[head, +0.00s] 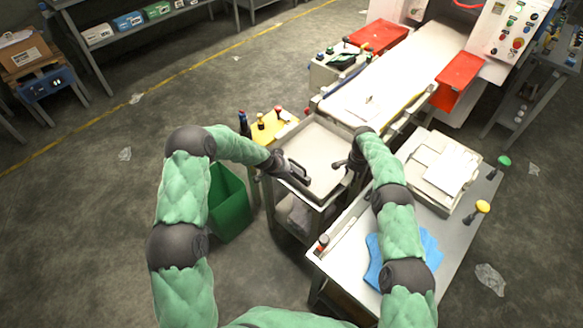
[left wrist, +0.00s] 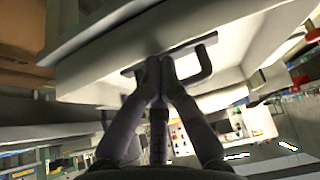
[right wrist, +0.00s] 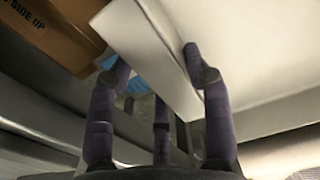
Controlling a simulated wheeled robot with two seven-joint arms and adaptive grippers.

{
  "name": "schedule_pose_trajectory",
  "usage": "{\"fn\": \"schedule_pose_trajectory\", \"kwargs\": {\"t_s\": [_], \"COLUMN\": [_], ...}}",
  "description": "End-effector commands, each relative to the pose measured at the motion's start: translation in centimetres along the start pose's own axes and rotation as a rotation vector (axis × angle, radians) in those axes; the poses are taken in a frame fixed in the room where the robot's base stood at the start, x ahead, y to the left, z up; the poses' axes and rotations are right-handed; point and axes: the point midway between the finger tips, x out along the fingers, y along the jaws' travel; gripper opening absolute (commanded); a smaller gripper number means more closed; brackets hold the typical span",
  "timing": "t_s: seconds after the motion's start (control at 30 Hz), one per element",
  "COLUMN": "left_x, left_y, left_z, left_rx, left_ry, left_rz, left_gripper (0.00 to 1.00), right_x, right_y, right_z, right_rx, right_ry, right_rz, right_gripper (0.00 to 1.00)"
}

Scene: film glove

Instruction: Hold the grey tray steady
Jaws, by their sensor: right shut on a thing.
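The grey tray (head: 320,150) is a shallow, empty-looking box on a small cart, between my two grippers in the head view. My left gripper (head: 299,173) is at the tray's left wall. In the left wrist view its fingertips (left wrist: 160,62) are together at a dark handle (left wrist: 205,65) on a pale wall; I see no clear grip around the bar. My right gripper (head: 347,163) is at the tray's right side. In the right wrist view its fingers (right wrist: 160,72) lie on both sides of the tray's pale wall (right wrist: 150,50), shut on it.
A green bin (head: 230,205) stands left of the cart. A white-topped table (head: 455,232) with blue gloves (head: 372,262) and a pale box (head: 412,155) is at right. A conveyor (head: 415,65) leads to a machine behind the tray. The floor at left is mostly clear.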

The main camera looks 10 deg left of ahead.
Motion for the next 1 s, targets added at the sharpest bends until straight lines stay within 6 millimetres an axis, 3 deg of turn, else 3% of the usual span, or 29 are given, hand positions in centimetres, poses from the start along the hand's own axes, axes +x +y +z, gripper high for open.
{"fn": "schedule_pose_trajectory", "kwargs": {"t_s": [0.2,0.73,1.0], "left_x": [1.1,1.5,2.5], "left_y": [-0.1,0.0,-0.1], "left_z": [-2.0,-2.7,-4.4], "left_rx": [0.000,-0.001,0.000], "left_ry": [0.002,0.001,0.001], "left_rz": [-0.001,-0.001,-0.002], "left_gripper": [0.00,0.00,0.00], "right_x": [0.2,0.2,0.2], "right_y": [0.1,0.0,0.1], "right_z": [0.1,0.1,0.1], "right_rx": [-0.002,-0.002,-0.002], "right_ry": [-0.002,-0.002,-0.002], "right_rz": [0.003,0.003,0.003], "right_gripper": [0.00,0.00,0.00]}}
